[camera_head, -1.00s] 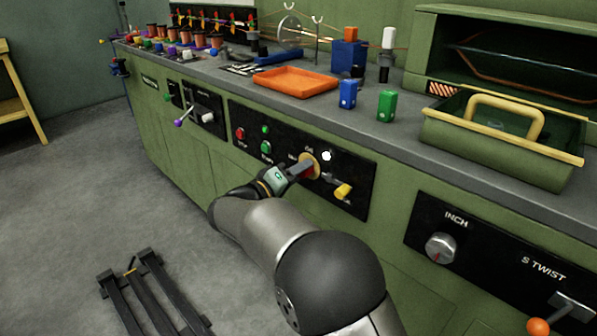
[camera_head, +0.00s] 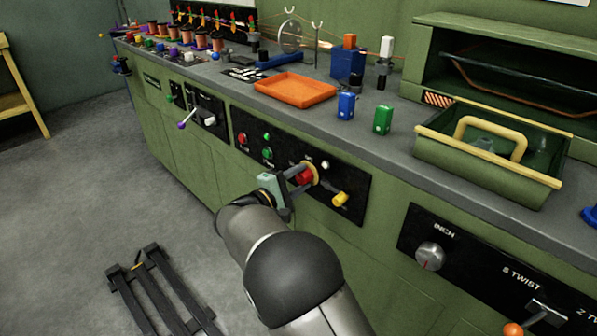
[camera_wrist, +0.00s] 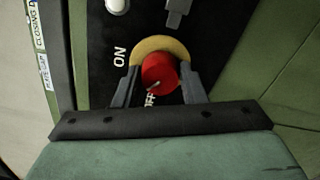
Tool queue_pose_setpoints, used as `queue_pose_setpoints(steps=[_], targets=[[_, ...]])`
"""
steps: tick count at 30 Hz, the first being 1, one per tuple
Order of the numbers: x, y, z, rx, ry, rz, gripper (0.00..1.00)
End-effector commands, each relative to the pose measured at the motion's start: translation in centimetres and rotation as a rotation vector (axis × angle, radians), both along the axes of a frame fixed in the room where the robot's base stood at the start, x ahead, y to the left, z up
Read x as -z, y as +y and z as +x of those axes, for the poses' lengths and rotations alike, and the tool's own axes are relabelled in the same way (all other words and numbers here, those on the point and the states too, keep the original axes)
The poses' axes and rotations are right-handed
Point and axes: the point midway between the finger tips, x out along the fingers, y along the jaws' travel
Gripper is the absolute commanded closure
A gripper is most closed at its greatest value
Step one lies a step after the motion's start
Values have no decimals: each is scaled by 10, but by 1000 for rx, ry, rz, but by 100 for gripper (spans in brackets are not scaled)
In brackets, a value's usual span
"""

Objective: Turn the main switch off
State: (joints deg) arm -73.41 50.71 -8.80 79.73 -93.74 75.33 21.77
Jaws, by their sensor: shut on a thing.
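The main switch is a red knob (camera_head: 304,176) on a yellow ring, set in the black panel (camera_head: 356,185) on the green cabinet front. The wrist view shows the red knob (camera_wrist: 159,74) close up, with ON lettered to its left and OFF just below it. A small pale mark on the knob faces the OFF lettering. My gripper (camera_head: 296,178) is shut on the knob, one dark finger on each side. In the wrist view my gripper (camera_wrist: 160,88) covers the panel below the knob.
A round pale lamp (camera_head: 325,164) and a yellow handle (camera_head: 340,199) sit right of the switch. Green (camera_head: 267,154) and red (camera_head: 242,138) buttons are to its left. An orange tray (camera_head: 296,90) and blue (camera_head: 346,105) and green (camera_head: 383,119) blocks stand on the counter above.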

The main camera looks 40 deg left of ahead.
Motion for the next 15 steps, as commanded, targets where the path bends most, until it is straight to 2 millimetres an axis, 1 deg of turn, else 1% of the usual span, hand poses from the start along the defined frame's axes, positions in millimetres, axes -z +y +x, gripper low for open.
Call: queue_pose_setpoints(steps=[1,9,15], targets=[[-4,0,-1,-1,7,-44,85],[-4,0,-1,0,44,-293,85],[-3,0,0,0,68,-447,85]])
